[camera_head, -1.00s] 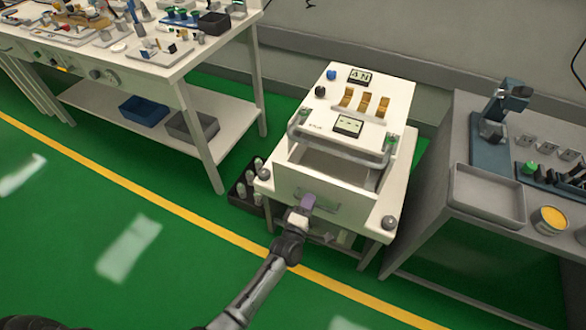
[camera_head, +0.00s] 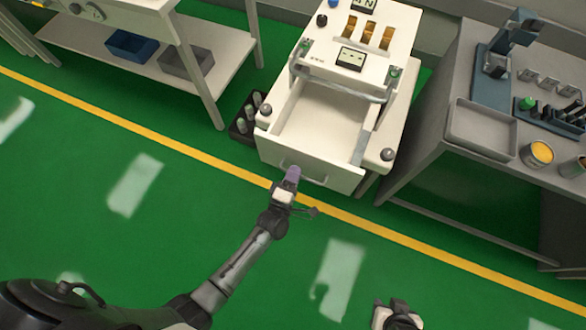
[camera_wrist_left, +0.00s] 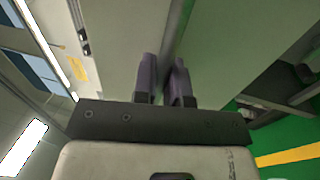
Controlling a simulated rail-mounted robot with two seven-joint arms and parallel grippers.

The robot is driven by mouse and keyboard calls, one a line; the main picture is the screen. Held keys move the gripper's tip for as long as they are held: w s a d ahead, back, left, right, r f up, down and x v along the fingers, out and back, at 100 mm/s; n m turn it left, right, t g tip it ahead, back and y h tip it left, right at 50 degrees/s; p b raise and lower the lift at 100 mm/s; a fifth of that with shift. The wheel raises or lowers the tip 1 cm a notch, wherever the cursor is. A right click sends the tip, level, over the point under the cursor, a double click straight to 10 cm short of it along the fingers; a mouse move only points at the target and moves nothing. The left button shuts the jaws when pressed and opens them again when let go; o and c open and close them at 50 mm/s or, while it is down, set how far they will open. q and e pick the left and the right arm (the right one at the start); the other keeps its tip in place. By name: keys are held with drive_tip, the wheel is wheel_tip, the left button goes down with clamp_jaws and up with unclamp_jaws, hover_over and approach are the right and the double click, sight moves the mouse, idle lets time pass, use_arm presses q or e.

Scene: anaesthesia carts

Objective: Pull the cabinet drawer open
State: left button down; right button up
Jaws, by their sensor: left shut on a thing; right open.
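The white cabinet (camera_head: 365,70) stands in the middle of the head view. Its drawer (camera_head: 318,122) is pulled out toward me, and the inside looks empty. A bar handle runs across the drawer's front panel (camera_head: 335,180). My left gripper (camera_head: 293,174) is at that handle, with its purple fingers shut on it. In the left wrist view the two purple fingers (camera_wrist_left: 164,82) close around a grey bar in front of the pale panel. My right gripper (camera_head: 397,312) is at the bottom edge of the head view, well apart from the cabinet.
A grey bench (camera_head: 420,160) with a tray (camera_head: 480,130) and a yellow-topped tin (camera_head: 540,153) stands to the right. A shelved table (camera_head: 100,52) with two bins is at the left. A dark rack of bottles (camera_head: 245,118) sits beside the cabinet. The green floor in front is clear.

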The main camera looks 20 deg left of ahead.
use_arm(q)
drive_tip(key=c, duration=1.2)
unclamp_jaws()
drive_tip(key=s+f+p, duration=0.2)
drive_tip(key=s, duration=1.1)
drive_tip(key=shift+s+f, duration=0.25)
drive_tip(key=shift+f, duration=0.05)
